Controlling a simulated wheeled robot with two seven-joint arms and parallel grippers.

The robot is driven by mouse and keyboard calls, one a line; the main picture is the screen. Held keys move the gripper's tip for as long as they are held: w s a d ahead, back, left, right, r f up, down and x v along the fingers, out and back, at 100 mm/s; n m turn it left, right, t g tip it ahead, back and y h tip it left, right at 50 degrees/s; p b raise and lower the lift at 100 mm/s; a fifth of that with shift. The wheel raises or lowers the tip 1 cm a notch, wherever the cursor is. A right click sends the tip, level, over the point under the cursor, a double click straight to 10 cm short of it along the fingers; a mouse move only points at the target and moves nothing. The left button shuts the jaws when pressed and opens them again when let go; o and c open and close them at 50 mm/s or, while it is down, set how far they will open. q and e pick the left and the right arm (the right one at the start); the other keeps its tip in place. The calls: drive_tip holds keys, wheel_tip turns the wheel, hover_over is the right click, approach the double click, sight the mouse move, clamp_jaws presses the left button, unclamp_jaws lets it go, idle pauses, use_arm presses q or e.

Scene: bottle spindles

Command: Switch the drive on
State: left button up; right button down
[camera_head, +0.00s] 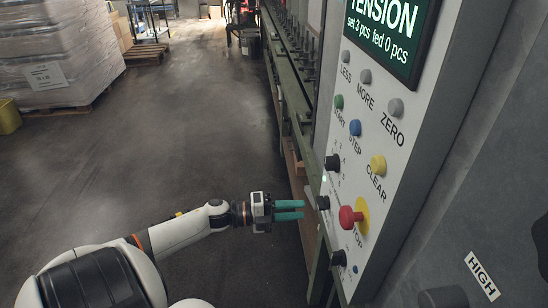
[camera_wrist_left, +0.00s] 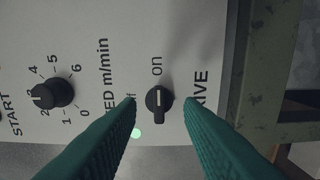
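The drive switch (camera_wrist_left: 158,102) is a small black knob with a raised bar, on the light grey control panel (camera_head: 318,246). In the left wrist view its bar and white mark stand upright in the picture, in line with the word "on" above. The word "off", left of the knob, is partly covered by a fingertip. My left gripper (camera_head: 303,210) has two teal fingers, spread apart and empty. It is to the left of the panel in the head view. In the left wrist view its fingertips (camera_wrist_left: 161,100) flank the knob, with gaps on both sides.
A numbered speed knob (camera_wrist_left: 50,95) sits left of the switch, and a pale green lamp (camera_wrist_left: 136,133) glows near it. The red stop button (camera_head: 349,217), yellow clear button (camera_head: 377,165) and several other buttons are close by. A green machine frame (camera_head: 292,118) runs behind.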

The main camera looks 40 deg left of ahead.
use_arm(q)
drive_tip(key=v, duration=0.6)
drive_tip(key=shift+a, duration=0.1)
idle(0.3)
drive_tip(key=s+a+f+n+t+y+p, duration=0.1)
drive_tip(key=a+f+n+y, duration=0.3)
drive_tip(key=f, duration=0.3)
drive_tip(key=s+a+f+n+y+p, duration=0.1)
drive_tip(key=a+f+n+y+p, duration=0.1)
drive_tip(key=f+n+y, duration=0.4)
drive_tip(key=s+d+f+n+g+y+p, duration=0.15)
drive_tip(key=s+f+n+g, duration=0.45)
drive_tip(key=f, duration=0.9)
drive_tip(key=s+d+f+n+g+p, duration=0.1)
drive_tip(key=s+d+f+n+g, duration=0.1)
drive_tip(key=s+d+f, duration=0.3)
drive_tip(key=s+d+f+n+g+p, duration=0.1)
drive_tip(key=s+d+f+n+g, duration=0.2)
drive_tip(key=s+d+f, duration=0.2)
drive_tip(key=s+d+f+n+g+p, duration=0.1)
drive_tip(key=s+d+f, duration=0.4)
drive_tip(key=s+d, duration=0.5)
drive_tip(key=s+n+g, duration=0.1)
drive_tip(key=s, duration=0.5)
drive_tip(key=shift+s+f+n+g, duration=0.2)
drive_tip(key=shift+f+n+g, duration=0.05)
drive_tip(key=shift+n+g, duration=0.15)
